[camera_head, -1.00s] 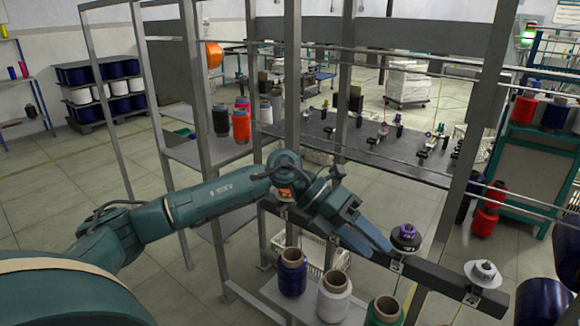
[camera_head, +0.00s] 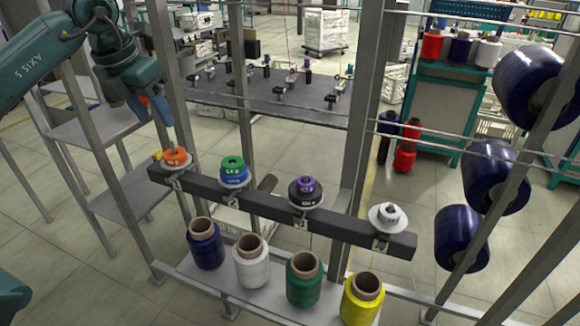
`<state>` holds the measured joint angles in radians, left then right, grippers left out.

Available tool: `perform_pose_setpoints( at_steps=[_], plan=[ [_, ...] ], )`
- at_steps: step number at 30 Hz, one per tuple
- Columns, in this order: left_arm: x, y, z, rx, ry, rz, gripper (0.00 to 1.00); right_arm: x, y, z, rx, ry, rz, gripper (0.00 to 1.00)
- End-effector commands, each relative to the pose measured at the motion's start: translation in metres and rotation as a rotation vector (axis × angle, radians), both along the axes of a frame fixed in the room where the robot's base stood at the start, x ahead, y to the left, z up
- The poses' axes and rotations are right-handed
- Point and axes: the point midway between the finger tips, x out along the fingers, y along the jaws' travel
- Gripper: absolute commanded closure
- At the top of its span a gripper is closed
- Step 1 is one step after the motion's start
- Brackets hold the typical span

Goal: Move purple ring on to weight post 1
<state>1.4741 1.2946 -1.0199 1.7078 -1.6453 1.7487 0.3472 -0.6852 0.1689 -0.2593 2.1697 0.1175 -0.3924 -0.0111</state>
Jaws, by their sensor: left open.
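The purple ring (camera_head: 306,186) sits on top of a black ring (camera_head: 304,199) on the third post from the left of the dark bar (camera_head: 255,206). The leftmost post carries an orange ring (camera_head: 176,156). The second post carries a green ring (camera_head: 232,163) over a blue ring (camera_head: 233,174). The rightmost post (camera_head: 388,214) shows only a pale disc and a knob. Which post is number 1 is not readable. My left gripper (camera_head: 150,112) is at upper left, open and empty, above and left of the orange ring. My right gripper is out of view.
Thread spools in blue (camera_head: 206,246), white (camera_head: 250,262), green (camera_head: 304,282) and yellow (camera_head: 362,300) stand on a shelf below the bar. Metal uprights (camera_head: 366,130) rise behind the bar. Large blue spools (camera_head: 462,236) hang at right. A dark table (camera_head: 275,97) stands behind.

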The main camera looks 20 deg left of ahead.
Motion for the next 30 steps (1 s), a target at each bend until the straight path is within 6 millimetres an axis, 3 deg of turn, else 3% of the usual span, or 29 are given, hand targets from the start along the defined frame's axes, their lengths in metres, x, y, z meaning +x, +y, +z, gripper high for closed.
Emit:
perform_pose_setpoints(
  at_steps=[30],
  plan=[
    [-0.004,-0.123,0.001,0.0,-0.001,-0.007,0.51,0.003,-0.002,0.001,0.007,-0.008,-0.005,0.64]
  ],
)
